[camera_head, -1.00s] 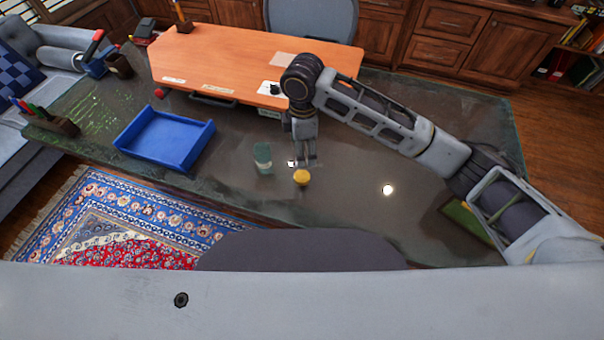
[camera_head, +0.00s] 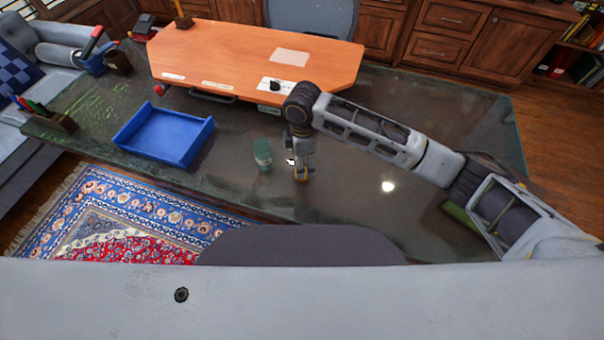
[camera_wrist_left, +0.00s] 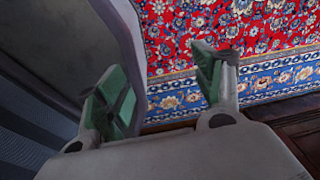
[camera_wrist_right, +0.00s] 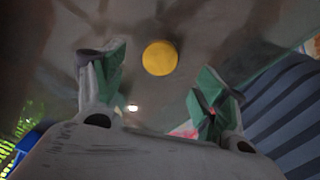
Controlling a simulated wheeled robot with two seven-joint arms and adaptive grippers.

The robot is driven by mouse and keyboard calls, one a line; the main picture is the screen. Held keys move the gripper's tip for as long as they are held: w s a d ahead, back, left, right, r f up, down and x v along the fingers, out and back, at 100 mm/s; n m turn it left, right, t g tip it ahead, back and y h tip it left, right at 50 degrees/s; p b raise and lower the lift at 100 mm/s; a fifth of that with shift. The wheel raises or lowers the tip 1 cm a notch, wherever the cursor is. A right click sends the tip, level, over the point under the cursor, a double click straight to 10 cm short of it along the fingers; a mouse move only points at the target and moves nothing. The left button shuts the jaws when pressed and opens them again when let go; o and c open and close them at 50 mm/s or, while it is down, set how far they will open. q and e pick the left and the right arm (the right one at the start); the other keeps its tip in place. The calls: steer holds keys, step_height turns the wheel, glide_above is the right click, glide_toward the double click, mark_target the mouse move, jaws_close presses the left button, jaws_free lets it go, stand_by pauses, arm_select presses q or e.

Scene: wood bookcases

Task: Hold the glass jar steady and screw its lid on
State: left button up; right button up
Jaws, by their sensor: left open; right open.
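The glass jar (camera_head: 263,154) is a small greenish cylinder standing upright on the dark glass desk in the head view. The yellow round lid (camera_head: 301,179) lies on the desk to the right of the jar, mostly hidden by my right gripper (camera_head: 303,170), which points down over it. In the right wrist view the lid (camera_wrist_right: 160,58) lies beyond and between the open fingertips (camera_wrist_right: 165,82), apart from both. My left gripper (camera_wrist_left: 160,85) is open and empty in the left wrist view, with the rug beyond it. It is outside the head view.
A blue tray (camera_head: 165,136) stands on the desk left of the jar. An orange-brown wooden board (camera_head: 235,58) spans the back of the desk. A pen holder (camera_head: 55,122) is at the far left. The desk right of my right gripper is mostly clear.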

steer(key=shift+f, duration=0.4)
steer(key=shift+a+f, duration=0.15)
steer(key=shift+f, duration=2.45)
arm_select(q)
steer(key=shift+d, duration=0.3)
steer(key=shift+s, duration=0.1)
arm_select(e)
steer(key=shift+s, duration=0.1)
